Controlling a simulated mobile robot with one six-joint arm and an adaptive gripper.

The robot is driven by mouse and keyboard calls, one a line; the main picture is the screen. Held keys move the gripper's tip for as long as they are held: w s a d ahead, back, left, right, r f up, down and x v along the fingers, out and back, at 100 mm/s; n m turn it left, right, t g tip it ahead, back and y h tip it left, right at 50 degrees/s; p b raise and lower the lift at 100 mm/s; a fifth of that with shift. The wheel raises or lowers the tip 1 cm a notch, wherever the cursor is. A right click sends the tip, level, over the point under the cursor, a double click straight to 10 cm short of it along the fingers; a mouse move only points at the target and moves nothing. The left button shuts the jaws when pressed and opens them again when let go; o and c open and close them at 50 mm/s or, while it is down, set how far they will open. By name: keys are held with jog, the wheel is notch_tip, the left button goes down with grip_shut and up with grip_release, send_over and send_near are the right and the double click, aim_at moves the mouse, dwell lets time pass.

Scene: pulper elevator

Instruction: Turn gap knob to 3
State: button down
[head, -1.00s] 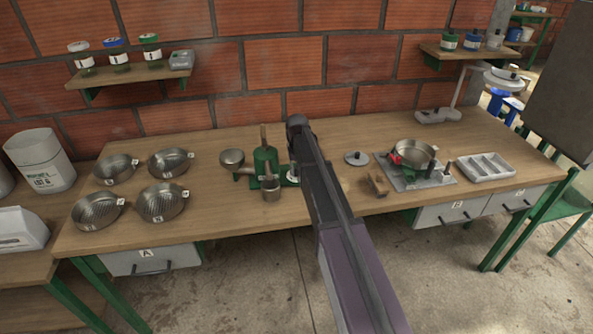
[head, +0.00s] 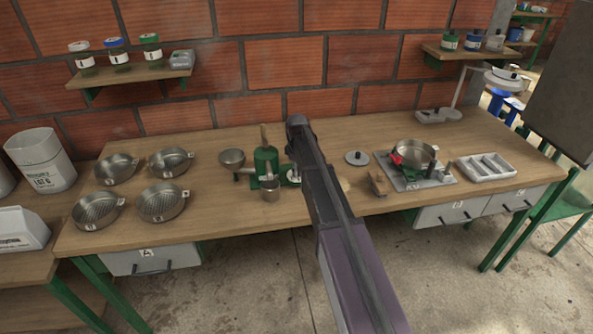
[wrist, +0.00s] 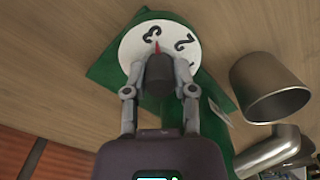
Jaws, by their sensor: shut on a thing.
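The green pulper (head: 264,163) stands on the bench, left of my arm in the head view. Its white dial (wrist: 132,46) fills the top of the wrist view, showing the numerals 3 and 2. The dark gap knob (wrist: 159,73) sits on the dial; its red pointer (wrist: 157,46) points up, close to the 3, with the 2 off to its right. My gripper (wrist: 159,66) is shut on the knob, one finger on each side. In the head view my arm hides the fingers and the knob.
A metal cup (wrist: 270,90) and a metal spout (wrist: 272,150) lie right of the dial in the wrist view. Several sieve pans (head: 117,169) stand left on the bench. A round lid (head: 356,158) and a plate with a metal pan (head: 415,153) are right of my arm.

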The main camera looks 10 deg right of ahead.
jog(key=shift+n, duration=0.6)
jog(key=shift+c, duration=2.2)
grip_release()
